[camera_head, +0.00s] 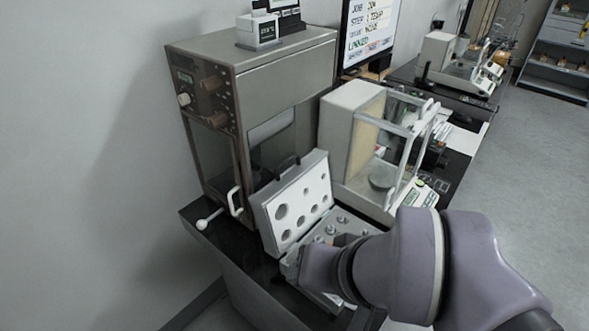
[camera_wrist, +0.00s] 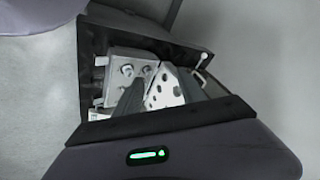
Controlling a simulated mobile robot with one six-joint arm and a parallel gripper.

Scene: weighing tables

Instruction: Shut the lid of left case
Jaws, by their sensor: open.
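The left case (camera_head: 327,297) is a grey weight case on the dark table in front of the oven-like cabinet. Its lid (camera_head: 294,203) stands open, tilted back, with white foam and round holes facing the front right. Several metal weights sit in the base. In the wrist view the case base (camera_wrist: 118,88) shows left of the lid's foam (camera_wrist: 165,92). My gripper (camera_wrist: 160,80) is open, its two dark fingers over the case in that view, with the foam between them. I cannot tell whether they touch it. In the head view my arm hides the gripper and part of the base.
A metal cabinet (camera_head: 262,75) with a handle stands behind the lid at left. A glass-sided balance (camera_head: 349,135) stands to the right of the case. A white-knobbed lever (camera_head: 208,222) is at the table's left edge. Clear floor lies at right.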

